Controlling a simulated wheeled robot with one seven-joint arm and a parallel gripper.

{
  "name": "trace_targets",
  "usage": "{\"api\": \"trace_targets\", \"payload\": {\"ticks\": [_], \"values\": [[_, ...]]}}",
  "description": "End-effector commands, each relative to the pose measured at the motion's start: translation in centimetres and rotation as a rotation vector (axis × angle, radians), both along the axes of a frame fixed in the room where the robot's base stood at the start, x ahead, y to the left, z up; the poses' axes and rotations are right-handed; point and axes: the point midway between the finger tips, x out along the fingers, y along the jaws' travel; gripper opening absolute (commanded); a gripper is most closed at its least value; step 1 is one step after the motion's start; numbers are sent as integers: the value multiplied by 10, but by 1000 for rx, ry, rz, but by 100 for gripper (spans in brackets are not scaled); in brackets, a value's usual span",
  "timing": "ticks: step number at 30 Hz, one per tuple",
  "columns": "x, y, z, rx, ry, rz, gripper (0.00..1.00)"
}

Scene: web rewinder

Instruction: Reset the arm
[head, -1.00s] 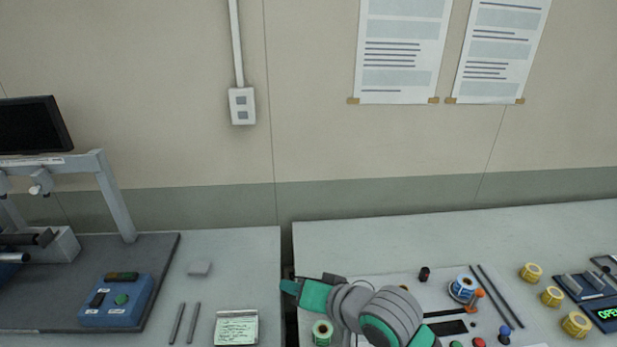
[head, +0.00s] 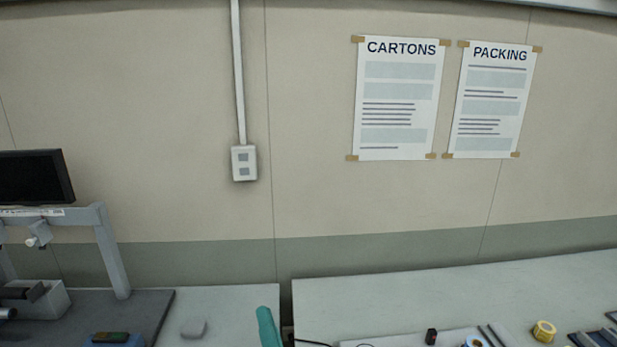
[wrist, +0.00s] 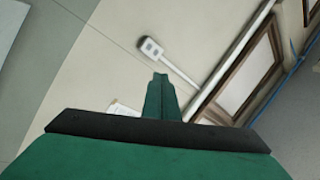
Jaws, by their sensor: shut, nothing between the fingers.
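My gripper (wrist: 161,82) shows in the wrist view as a green body with a dark band and two green fingers pressed together. It is shut and holds nothing. It points at the beige wall, with no object close to its fingertips. In the head view a teal part of my arm (head: 268,327) rises at the bottom edge, in front of the gap between the two tables. The rest of my arm is below the head view.
The left table (head: 225,303) carries a grey machine frame (head: 112,250) and a monitor (head: 35,178).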

Motion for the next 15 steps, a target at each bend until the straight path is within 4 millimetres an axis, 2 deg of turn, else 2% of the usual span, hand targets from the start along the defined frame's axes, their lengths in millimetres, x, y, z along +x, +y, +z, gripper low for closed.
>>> {"api": "trace_targets", "payload": {"ticks": [1, 8, 15], "values": [[-5, 0, -13, 17, 13, -29, 0], [-35, -11, -72, 15, 70, -188, 0], [-85, -20, -143, -79, 164, -331, 0]]}}
